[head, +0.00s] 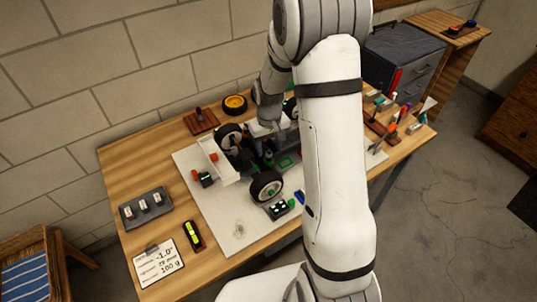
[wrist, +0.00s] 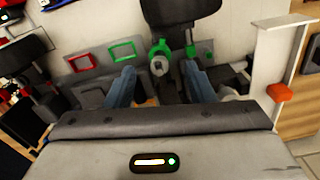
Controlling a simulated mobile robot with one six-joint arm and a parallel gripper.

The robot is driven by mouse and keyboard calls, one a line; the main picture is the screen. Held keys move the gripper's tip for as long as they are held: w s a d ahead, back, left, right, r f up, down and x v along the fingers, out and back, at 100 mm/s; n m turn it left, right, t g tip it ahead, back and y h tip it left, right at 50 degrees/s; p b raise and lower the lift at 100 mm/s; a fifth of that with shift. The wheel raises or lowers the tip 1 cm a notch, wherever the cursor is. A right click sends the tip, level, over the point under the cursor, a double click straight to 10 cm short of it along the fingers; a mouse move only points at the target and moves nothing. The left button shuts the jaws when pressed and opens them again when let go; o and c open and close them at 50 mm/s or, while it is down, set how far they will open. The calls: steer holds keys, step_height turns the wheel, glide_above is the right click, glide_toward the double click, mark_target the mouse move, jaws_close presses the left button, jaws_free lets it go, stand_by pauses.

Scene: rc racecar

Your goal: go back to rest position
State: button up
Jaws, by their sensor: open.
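My gripper is over the RC racecar on the workbench. In the wrist view my gripper (wrist: 160,90) shows two blue-grey fingers spread apart, with nothing between them that I can see as held. A green part with a round grey end (wrist: 160,62) lies just beyond the fingertips, below a dark wheel (wrist: 182,12). In the head view the racecar has black wheels (head: 267,187) and a white wing (head: 216,160) at its left end. My white arm hides the right part of the car and most of the gripper.
The car stands on a pale mat (head: 235,235) on a wooden workbench (head: 125,160). A grey tray (head: 146,208), a note card (head: 160,263) and a yellow-black device (head: 193,235) lie at left. A yellow-rimmed wheel (head: 235,104) is at the back. A grey drawer cabinet (head: 405,60) and several tools are at right.

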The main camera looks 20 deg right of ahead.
steer(key=shift+r, duration=1.1)
steer(key=shift+r, duration=0.1)
steer(key=s+r+t, duration=0.2)
steer(key=s+r, duration=0.7)
steer(key=r, duration=0.4)
steer(key=s+r+m, duration=0.1)
steer(key=s+r, duration=0.1)
steer(key=s, duration=0.4)
steer(key=s+a+r+t, duration=0.1)
steer(key=s+r, duration=0.2)
steer(key=s, duration=0.4)
steer(key=shift+s+r+m, duration=0.25)
steer(key=shift+m, duration=0.15)
